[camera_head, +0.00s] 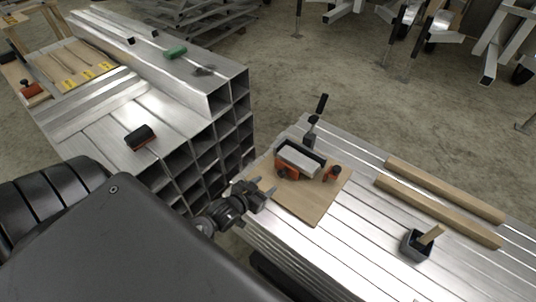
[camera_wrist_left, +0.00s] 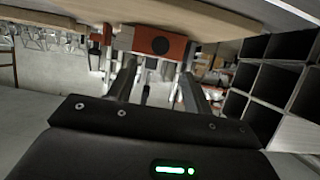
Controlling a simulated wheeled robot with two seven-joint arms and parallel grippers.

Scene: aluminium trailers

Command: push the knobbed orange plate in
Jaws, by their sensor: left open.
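The knobbed orange plate (camera_head: 281,169) is at the left end of a small clamp fixture on a wooden board. In the left wrist view the orange plate (camera_wrist_left: 174,46) faces me with its round black knob, between and beyond my fingers. My left gripper (camera_head: 266,186) is open and empty, just left of the plate. A gap seems to remain between fingertips and plate. A grey metal block (camera_head: 299,160) lies in the fixture, with a black upright lever (camera_head: 318,110) behind it. Another orange part with a black knob (camera_head: 332,174) is at the fixture's right. My right gripper is not in view.
The wooden board (camera_head: 312,207) lies on a ribbed aluminium bed (camera_head: 365,240). Two wooden bars (camera_head: 440,210) and a dark cup (camera_head: 416,245) lie to the right. Stacked square tubes (camera_head: 215,150) stand close on the left, with a gap between them and the bed.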

